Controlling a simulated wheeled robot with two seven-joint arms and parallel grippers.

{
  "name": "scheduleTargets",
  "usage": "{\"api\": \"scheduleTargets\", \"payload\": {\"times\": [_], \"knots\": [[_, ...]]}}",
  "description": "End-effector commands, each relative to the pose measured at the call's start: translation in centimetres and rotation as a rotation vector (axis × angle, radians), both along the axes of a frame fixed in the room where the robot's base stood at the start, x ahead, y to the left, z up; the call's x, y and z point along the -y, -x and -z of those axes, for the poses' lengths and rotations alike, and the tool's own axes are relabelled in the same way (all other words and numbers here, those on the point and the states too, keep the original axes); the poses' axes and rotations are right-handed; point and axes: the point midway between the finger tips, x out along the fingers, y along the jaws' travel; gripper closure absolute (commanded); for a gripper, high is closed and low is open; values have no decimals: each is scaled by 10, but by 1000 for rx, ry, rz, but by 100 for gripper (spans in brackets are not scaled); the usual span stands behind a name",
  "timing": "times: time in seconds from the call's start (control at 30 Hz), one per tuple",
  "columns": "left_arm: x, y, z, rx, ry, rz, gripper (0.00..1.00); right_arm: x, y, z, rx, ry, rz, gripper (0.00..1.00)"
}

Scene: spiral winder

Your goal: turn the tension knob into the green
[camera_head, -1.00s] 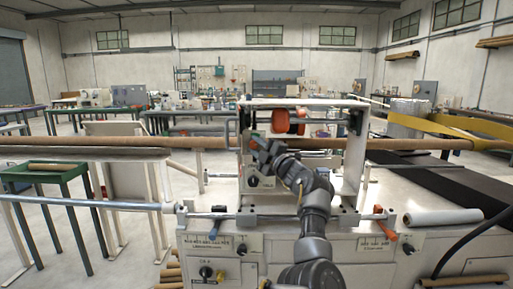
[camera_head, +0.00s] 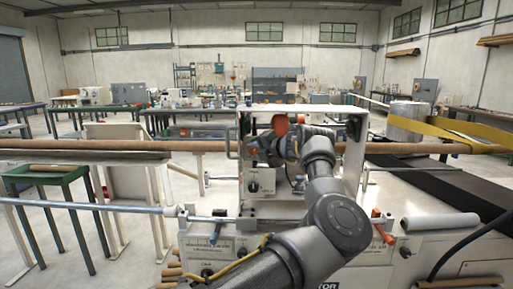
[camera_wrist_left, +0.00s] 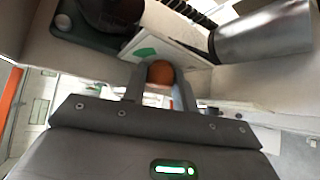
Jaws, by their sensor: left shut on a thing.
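My left gripper (camera_head: 270,148) reaches into the white frame of the winder (camera_head: 350,180), its arm coming up from the bottom. In the left wrist view its two fingers (camera_wrist_left: 160,84) are closed around a round orange-brown knob (camera_wrist_left: 160,71). Behind the knob is a white dial plate (camera_wrist_left: 172,48) with a green patch (camera_wrist_left: 145,52) at its left. I see no clear pointer on the knob, so its setting cannot be told. In the head view the gripper and wrist largely cover this spot. My right gripper is not in view.
An orange disc (camera_head: 280,125) sits just above my gripper. A black knob (camera_head: 253,187) is on the panel below. A long brown tube (camera_head: 120,145) runs across behind the arm. Yellow belts (camera_head: 445,132) and a white roll (camera_head: 440,221) are at the right.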

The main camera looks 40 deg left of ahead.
Motion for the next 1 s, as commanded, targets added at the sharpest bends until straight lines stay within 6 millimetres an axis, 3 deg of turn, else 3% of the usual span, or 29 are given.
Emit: {"api": "scheduleTargets", "payload": {"times": [0.13,0.5,1.0], "knots": [[1,0,-3,63,86,3,94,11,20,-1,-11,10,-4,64],[0,0,-2,154,205,3,94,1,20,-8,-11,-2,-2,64],[-1,0,-1,168,224,3,94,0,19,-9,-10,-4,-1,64]]}}
